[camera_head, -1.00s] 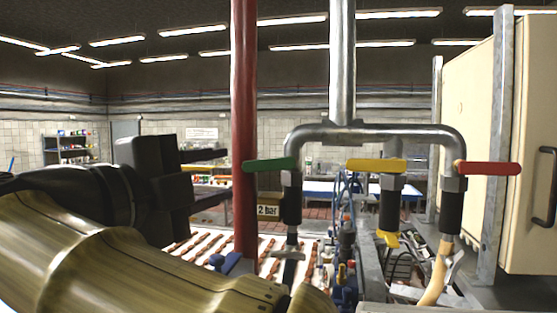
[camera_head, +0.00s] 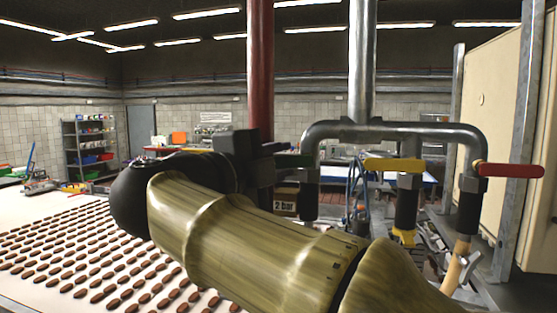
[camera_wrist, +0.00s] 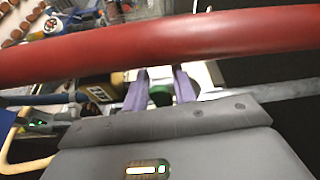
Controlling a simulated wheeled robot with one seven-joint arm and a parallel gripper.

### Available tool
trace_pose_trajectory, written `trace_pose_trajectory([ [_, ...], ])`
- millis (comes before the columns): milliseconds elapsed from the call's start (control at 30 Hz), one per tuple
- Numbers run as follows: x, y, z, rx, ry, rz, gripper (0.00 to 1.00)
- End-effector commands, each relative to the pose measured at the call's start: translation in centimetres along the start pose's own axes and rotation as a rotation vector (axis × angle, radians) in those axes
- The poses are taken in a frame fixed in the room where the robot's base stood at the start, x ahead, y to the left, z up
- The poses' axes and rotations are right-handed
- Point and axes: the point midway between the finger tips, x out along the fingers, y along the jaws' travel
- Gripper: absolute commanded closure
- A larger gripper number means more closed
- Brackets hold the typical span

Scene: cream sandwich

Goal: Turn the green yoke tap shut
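The green yoke tap handle (camera_head: 298,160) sits on the left leg of the grey pipe yoke (camera_head: 400,130), its left part hidden behind my dark gripper (camera_head: 283,157). In the wrist view my two purple fingers (camera_wrist: 159,80) stand apart, with green, likely the tap handle (camera_wrist: 161,97), showing between them. I cannot tell whether either finger touches it. The yellow handle (camera_head: 392,165) and red handle (camera_head: 508,170) lie crosswise on the middle and right legs.
A red upright pipe (camera_head: 260,70) stands just behind my gripper; a red pipe (camera_wrist: 160,45) crosses close in the wrist view. A "2 bar" sign (camera_head: 285,204) hangs below. A white belt with rows of brown pieces (camera_head: 60,260) lies at left.

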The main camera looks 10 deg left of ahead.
Motion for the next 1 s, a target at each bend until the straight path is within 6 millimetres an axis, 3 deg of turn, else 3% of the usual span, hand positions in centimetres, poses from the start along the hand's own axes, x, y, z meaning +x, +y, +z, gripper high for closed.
trace_pose_trajectory([
  [33, -0.01, 0.00, 0.01, 0.000, 0.000, 0.000, 0.83],
  [133, -0.02, 0.00, 0.01, 0.000, 0.000, 0.000, 1.00],
  [833, 0.00, -0.64, -0.04, 0.124, 0.000, 0.051, 1.00],
  [867, 0.00, -0.64, -0.04, 0.124, 0.000, 0.051, 0.80],
  [900, 0.00, -0.64, -0.04, 0.124, 0.000, 0.051, 0.72],
  [967, 0.00, -0.64, -0.04, 0.123, 0.000, 0.051, 0.62],
  [1000, 0.00, -0.64, -0.04, 0.123, 0.000, 0.051, 0.62],
])
